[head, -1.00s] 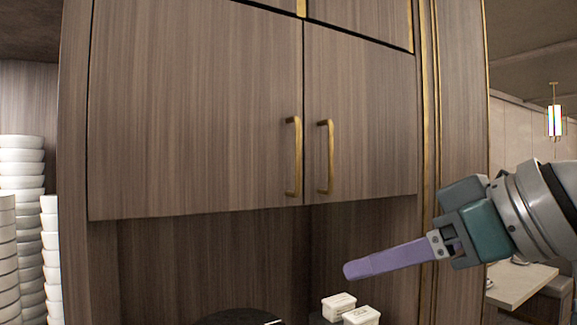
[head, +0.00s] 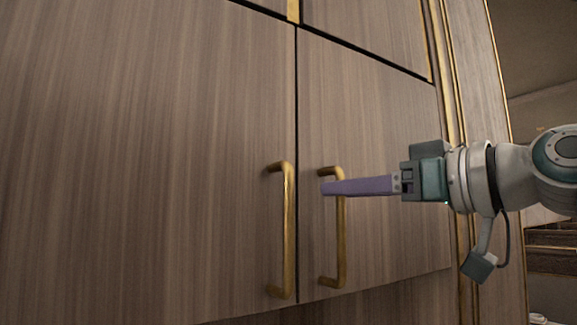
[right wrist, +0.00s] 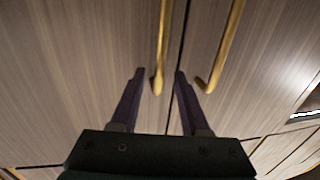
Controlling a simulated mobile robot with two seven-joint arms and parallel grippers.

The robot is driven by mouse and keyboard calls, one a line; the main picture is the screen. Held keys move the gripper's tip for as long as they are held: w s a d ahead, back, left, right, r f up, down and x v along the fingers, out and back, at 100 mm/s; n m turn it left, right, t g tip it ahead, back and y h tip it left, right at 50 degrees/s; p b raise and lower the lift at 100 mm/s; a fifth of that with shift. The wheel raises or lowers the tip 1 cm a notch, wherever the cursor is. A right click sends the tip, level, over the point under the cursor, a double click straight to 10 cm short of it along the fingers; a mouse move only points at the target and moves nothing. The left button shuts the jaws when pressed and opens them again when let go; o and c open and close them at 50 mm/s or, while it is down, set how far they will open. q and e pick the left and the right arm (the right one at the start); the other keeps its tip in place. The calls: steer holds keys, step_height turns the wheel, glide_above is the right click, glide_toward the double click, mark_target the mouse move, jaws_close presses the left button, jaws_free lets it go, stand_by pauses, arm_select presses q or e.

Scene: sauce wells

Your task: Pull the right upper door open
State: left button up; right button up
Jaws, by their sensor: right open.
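The right upper door (head: 385,130) is a brown wood-grain panel and looks shut. Its brass bar handle (head: 341,250) stands upright near its left edge. My right gripper (head: 326,188) comes in from the right, with its purple fingers across the upper part of this handle. In the right wrist view, which looks turned upside down, the open fingers (right wrist: 158,73) have this handle (right wrist: 163,40) in the gap between them. Whether a finger touches it I cannot tell. The far finger is hidden in the head view. My left gripper is not in view.
The left upper door (head: 150,150) is shut beside it, and its brass handle (head: 288,230) stands close to my fingertips. More panels sit above, past a dark seam. A gold-trimmed cabinet side (head: 480,100) rises on the right, behind my arm.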

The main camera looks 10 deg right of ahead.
steer(key=shift+p+x, duration=0.4)
steer(key=shift+x, duration=0.75)
steer(key=shift+c, duration=0.2)
jaws_close()
stand_by(0.4)
